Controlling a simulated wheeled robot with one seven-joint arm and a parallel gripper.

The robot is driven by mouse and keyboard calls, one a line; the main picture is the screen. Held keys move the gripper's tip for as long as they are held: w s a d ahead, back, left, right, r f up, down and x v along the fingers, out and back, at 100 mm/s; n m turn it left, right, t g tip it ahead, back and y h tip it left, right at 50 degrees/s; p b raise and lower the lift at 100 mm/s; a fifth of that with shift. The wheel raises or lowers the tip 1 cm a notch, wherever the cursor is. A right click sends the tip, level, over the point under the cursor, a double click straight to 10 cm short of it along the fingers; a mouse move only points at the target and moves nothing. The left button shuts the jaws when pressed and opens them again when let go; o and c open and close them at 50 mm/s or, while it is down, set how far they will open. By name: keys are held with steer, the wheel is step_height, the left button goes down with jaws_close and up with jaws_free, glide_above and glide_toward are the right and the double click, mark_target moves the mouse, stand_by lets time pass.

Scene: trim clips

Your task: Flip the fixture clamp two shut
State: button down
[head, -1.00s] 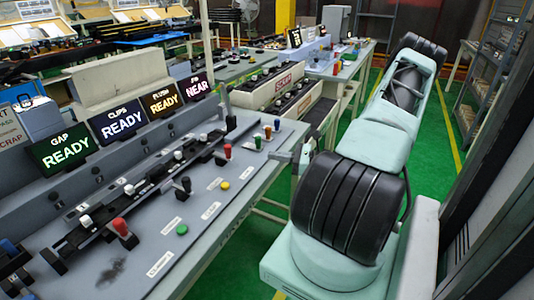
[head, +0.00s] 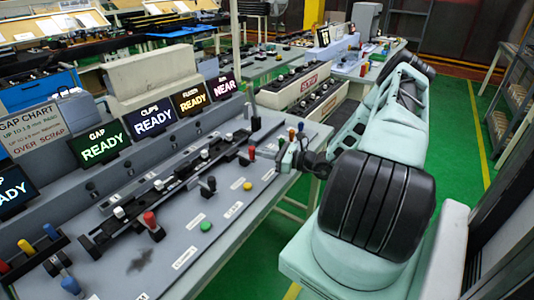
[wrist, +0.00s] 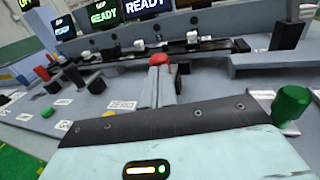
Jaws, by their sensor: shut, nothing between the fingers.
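Two red-knobbed handles rise from the grey console by its black rail. The nearer one (head: 150,219) stands on a black base. The farther one (head: 251,153) stands upright, and I take it for clamp two, though its label is not readable. My gripper (head: 284,151) is over the console's right edge, just right of that farther handle. In the wrist view, the shut, empty grey fingers (wrist: 158,86) point at a red knob (wrist: 158,60) directly in front of the tips. Whether they touch it cannot be told. Its base is hidden behind the fingers.
A green knob (wrist: 291,104) stands close to the right of my gripper in the wrist view. Yellow (head: 247,186) and green (head: 206,227) buttons sit on the console's front. Lit signs (head: 152,120) line its back. Green floor lies open beyond my arm.

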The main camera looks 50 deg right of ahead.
mark_target(254, 149)
steer(key=shift+w, duration=0.1)
steer(key=x, duration=0.3)
steer(key=shift+w+d+f+b, duration=0.1)
steer(key=shift+w+d+b, duration=0.2)
steer(key=shift+w, duration=0.45)
steer(key=shift+d, duration=0.1)
